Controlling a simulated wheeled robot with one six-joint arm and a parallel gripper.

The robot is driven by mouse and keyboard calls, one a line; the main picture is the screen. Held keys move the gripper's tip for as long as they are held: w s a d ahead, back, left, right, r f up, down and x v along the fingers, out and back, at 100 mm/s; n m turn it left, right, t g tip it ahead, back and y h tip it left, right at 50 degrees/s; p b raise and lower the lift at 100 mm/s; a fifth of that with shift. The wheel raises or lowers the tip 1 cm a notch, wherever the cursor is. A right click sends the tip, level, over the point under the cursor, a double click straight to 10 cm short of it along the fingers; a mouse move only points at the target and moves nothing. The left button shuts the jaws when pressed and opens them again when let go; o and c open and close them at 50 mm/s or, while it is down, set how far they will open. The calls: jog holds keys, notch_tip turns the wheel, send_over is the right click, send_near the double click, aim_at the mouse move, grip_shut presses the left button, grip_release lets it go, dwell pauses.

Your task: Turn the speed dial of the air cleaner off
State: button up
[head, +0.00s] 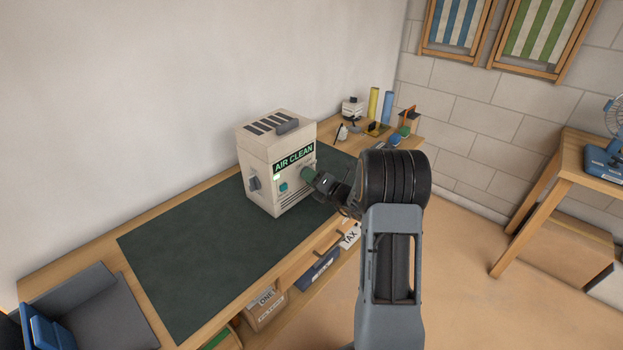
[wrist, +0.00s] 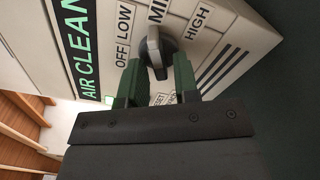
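The air cleaner (head: 258,150) is a cream box with a green AIR CLEAN sign, standing on a dark green mat (head: 190,260). Its speed dial (wrist: 158,50) is a dark round knob with a lighter grip bar, which appears to point at the label MID, partly cut off. OFF and LOW are left of it in the wrist view, HIGH right. My gripper (wrist: 157,76) is open, its green fingers on either side of the dial's lower part, with gaps to the bar. In the head view my gripper (head: 307,174) is at the front panel and hides the dial.
A teal button (head: 283,187) and a side knob (head: 254,183) are on the cleaner. Small items and rolls (head: 373,104) stand at the workbench's far end. The mat left of the cleaner is bare.

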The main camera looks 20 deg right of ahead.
grip_shut()
jog(key=n+b, duration=0.5)
jog(key=b, duration=0.1)
jog(key=f+n+b, duration=0.1)
jog(key=n+b, duration=0.1)
jog(key=n, duration=0.1)
jog(key=shift+d+n+b, duration=0.2)
jog(key=shift+n+b, duration=0.1)
jog(key=shift+b, duration=0.1)
jog(key=n+b, duration=0.6)
jog(key=b, duration=0.1)
jog(key=shift+w+d, duration=0.15)
jog(key=shift+d, duration=0.05)
jog(key=n+b, duration=0.1)
jog(key=b, duration=0.1)
jog(key=n+b, duration=0.2)
jog(key=shift+d+r, duration=0.1)
jog(key=shift+r, duration=0.2)
